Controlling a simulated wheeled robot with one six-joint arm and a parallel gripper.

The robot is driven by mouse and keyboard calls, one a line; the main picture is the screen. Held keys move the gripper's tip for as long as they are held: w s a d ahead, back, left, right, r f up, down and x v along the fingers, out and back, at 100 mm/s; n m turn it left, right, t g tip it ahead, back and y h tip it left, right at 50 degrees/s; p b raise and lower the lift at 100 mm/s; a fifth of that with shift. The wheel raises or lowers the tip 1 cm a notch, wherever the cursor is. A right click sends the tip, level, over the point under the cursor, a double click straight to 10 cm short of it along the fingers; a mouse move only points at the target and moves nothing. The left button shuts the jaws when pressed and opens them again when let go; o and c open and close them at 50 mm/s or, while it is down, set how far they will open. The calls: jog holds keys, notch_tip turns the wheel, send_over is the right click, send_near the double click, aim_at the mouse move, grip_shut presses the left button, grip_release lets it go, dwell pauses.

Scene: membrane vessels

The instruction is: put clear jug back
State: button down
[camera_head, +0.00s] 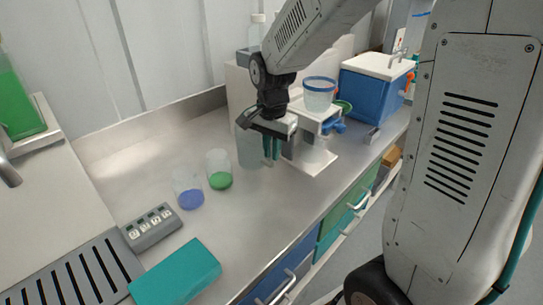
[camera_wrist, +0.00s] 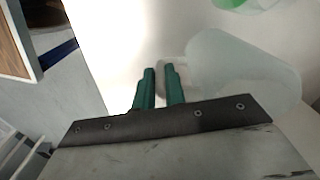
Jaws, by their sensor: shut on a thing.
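The clear jug (camera_head: 246,150) is a pale, see-through vessel on the steel counter's back side, just left of a white stand. It appears upright, and I cannot tell whether its base touches the counter. My gripper (camera_head: 271,150) is at the jug's right side, with teal fingers pointing down and closed. In the wrist view the jug (camera_wrist: 245,72) lies right of my gripper (camera_wrist: 160,86). The fingers are close together at the jug's near side, seemingly on its handle, which they largely hide.
A white stand (camera_head: 317,158) carrying a blue-rimmed tub (camera_head: 319,95) is close on the right. Beakers with green (camera_head: 220,172) and blue (camera_head: 188,191) liquid stand front left. A grey switch box (camera_head: 150,228) and teal block (camera_head: 177,275) lie nearer. The counter's front middle is clear.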

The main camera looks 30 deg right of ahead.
jog(key=shift+w+d+f, duration=0.15)
jog(key=shift+w+f, duration=0.1)
jog(key=shift+f, duration=0.35)
jog(key=shift+w+d+f, duration=0.15)
jog(key=shift+w+f, duration=0.1)
jog(key=shift+f, duration=0.35)
jog(key=shift+w+d+f, duration=0.15)
jog(key=shift+w+f, duration=0.1)
jog(key=shift+f, duration=0.5)
jog(key=c, duration=1.5)
grip_release()
jog(key=shift+o, duration=0.2)
